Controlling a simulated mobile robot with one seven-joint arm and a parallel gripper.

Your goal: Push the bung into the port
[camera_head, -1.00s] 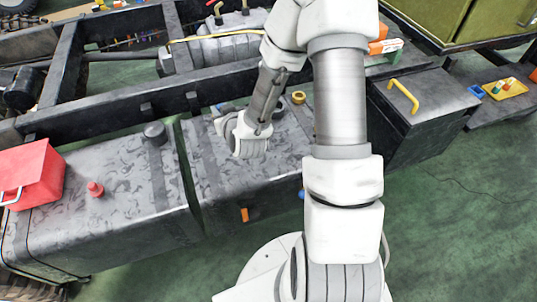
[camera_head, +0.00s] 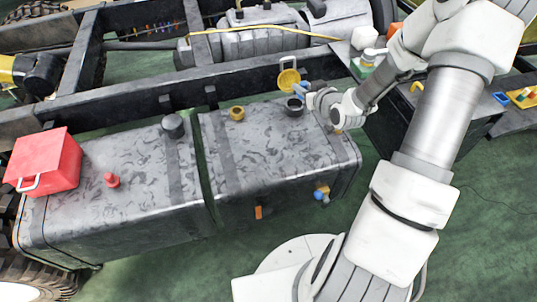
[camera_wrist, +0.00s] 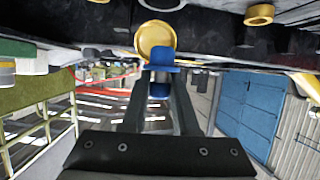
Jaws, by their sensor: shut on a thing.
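My gripper (camera_wrist: 158,95) is shut on a blue bung (camera_wrist: 160,58), which shows at the fingertips in the wrist view. In the head view the blue bung (camera_head: 300,88) is small, just left of the gripper (camera_head: 311,97). It appears above a dark round port (camera_head: 294,106) on top of the right grey tank; I cannot tell whether it touches the port. A yellow round cap (camera_head: 289,78) stands upright behind the bung; it also shows in the wrist view (camera_wrist: 155,36). The port opening is not clear in either view.
The grey tank (camera_head: 270,165) also carries a yellow ring (camera_head: 237,113). Left are a black cap (camera_head: 173,125), a red knob (camera_head: 111,180) and a red box (camera_head: 45,163). A dark frame rail (camera_head: 130,112) runs behind. Green floor (camera_head: 480,235) is clear at right.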

